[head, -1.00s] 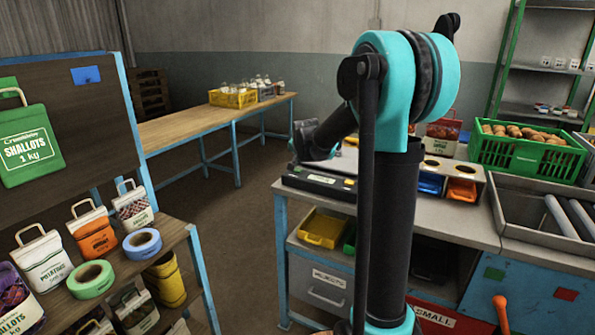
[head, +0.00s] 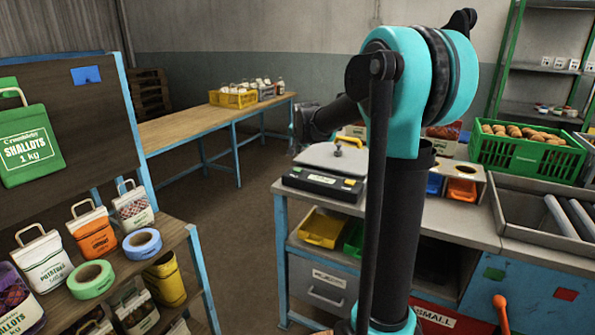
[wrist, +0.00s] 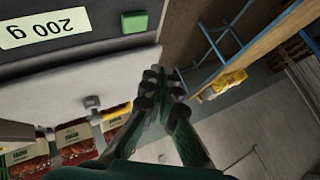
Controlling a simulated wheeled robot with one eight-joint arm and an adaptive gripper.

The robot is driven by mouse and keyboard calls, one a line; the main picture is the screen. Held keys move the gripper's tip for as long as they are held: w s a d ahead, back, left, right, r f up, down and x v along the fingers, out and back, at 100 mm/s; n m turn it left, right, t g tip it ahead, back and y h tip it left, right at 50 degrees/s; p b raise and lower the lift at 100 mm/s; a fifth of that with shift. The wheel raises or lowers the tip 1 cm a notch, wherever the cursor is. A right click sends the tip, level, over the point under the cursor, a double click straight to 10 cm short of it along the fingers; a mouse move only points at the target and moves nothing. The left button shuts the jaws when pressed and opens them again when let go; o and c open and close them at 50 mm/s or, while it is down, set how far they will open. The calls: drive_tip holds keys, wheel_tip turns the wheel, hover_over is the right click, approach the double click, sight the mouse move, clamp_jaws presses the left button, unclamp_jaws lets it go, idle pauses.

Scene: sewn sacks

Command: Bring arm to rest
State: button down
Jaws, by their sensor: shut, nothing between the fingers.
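My gripper (wrist: 165,85) shows in the wrist view with its dark fingers together and nothing between them. It hangs in the air, apart from the things around it. In the head view my arm stands upright in front of the grey bench (head: 465,222), and its forearm reaches away to the left, above and behind the scale (head: 322,183). The fingers are too small and dark to make out there.
A green crate of potatoes (head: 525,150) and a grey tray stand at the bench's right. Sacks and tape rolls (head: 90,279) fill the shelf at left. A wooden table (head: 185,127) with a yellow crate (head: 233,99) stands behind. Floor between is clear.

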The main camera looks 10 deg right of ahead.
idle(0.3)
drive_tip(key=s+d+f+n+g, duration=0.1)
drive_tip(key=s+f+n, duration=0.2)
drive_tip(key=s+f, duration=0.4)
drive_tip(key=s+d+f+n+g, duration=0.1)
drive_tip(key=s+f, duration=0.6)
drive_tip(key=s, duration=1.3)
drive_tip(key=s+d+f+n+g, duration=0.2)
drive_tip(key=s+f+n, duration=0.3)
drive_tip(key=s, duration=0.9)
wheel_tip(320, 180, down, 3)
drive_tip(key=shift+r+g, duration=0.1)
drive_tip(key=shift+g, duration=0.4)
drive_tip(key=shift+w, duration=0.15)
